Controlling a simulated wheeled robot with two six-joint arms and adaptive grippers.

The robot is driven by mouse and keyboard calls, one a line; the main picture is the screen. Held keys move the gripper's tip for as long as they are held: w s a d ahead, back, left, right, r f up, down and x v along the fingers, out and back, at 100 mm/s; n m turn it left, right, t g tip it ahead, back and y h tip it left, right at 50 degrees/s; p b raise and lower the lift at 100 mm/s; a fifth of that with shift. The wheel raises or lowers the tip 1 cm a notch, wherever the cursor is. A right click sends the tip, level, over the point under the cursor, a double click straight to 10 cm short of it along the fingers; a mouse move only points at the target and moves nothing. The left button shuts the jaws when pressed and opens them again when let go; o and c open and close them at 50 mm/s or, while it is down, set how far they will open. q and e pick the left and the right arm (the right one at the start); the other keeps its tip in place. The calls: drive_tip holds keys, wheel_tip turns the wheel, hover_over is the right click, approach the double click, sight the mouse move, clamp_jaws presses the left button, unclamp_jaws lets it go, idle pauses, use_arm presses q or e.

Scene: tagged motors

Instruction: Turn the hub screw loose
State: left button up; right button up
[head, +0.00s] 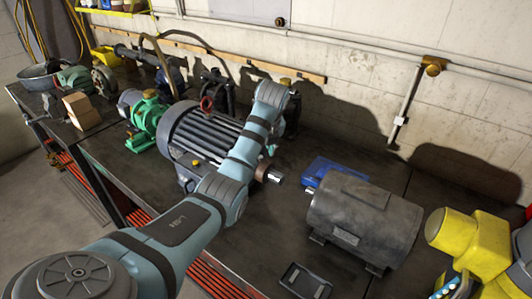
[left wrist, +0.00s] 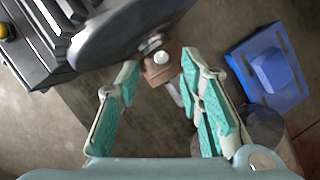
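The large ribbed grey motor (head: 205,132) stands on the dark bench. Its brown hub (head: 268,172) is on the shaft at the right end. In the left wrist view the hub (left wrist: 160,70) has a pale round screw head (left wrist: 160,57) on it. My left arm crosses in front of the motor, and my left gripper (head: 270,150) is mostly hidden behind it in the head view. In the left wrist view the left gripper (left wrist: 159,64) is open, with its teal-padded fingertips on either side of the hub. Contact cannot be made out. My right gripper is not in view.
A dark grey motor (head: 365,220) and a blue object (head: 335,172) are to the right of the hub. A yellow machine (head: 472,242) stands at the far right. A green pump (head: 147,117) is left of the ribbed motor. A small black tray (head: 305,281) lies in front.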

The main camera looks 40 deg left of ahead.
use_arm(q)
drive_tip(key=x, duration=0.3)
drive_tip(key=shift+w+f, duration=0.15)
drive_tip(key=shift+w, duration=0.05)
drive_tip(key=shift+s, duration=0.1)
